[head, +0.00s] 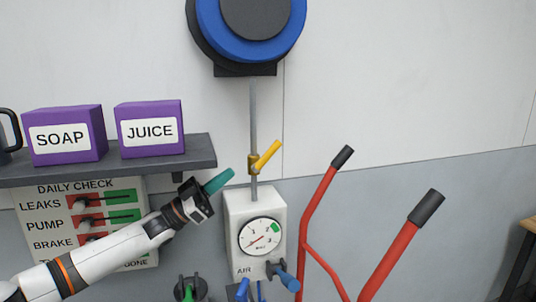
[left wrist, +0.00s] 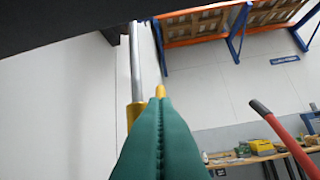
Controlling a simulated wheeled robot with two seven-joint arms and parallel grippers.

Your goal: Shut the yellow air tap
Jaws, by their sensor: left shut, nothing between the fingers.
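The yellow air tap handle (head: 268,154) sits on a brass valve body (head: 253,165) on a thin grey vertical pipe (head: 253,115). The handle slants up and to the right, at an angle to the pipe. My left gripper (head: 230,173) is shut and empty, its teal fingers pointing up and right, just left of the valve in the head view. In the left wrist view, the shut fingers (left wrist: 160,115) cover much of the tap; the handle tip (left wrist: 160,90) shows above them and the brass body (left wrist: 133,112) to their left. I cannot tell whether they touch. My right gripper is not in view.
A white gauge box (head: 239,208) stands below the valve. A dark shelf (head: 195,153) with purple SOAP (head: 60,136) and JUICE (head: 150,128) boxes lies above my left arm. Red handles (head: 318,200) rise at right. A blue reel (head: 292,45) hangs above.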

